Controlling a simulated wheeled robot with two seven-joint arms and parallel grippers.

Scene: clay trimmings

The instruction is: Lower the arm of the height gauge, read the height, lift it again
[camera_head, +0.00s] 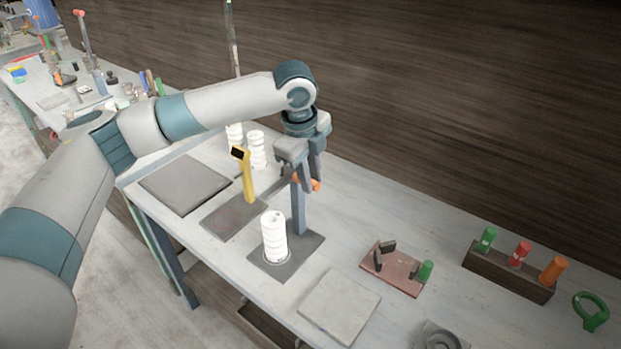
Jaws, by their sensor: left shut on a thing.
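The height gauge has a grey upright post (298,212) on a dark square base plate (262,266). A white ribbed cylinder (274,238) stands upright on the base in front of the post. My left gripper (306,182) points down at the top of the post. It is shut on the gauge's arm, where small orange parts (316,185) show by the fingers. The fingers hide most of the arm, and I cannot read a height. The right gripper is out of view.
White cylinders (256,150) stand behind. A grey slab (340,306), a reddish fixture (392,270) and a dark rack (508,272) with coloured pegs are to the right. A wooden wall backs the bench.

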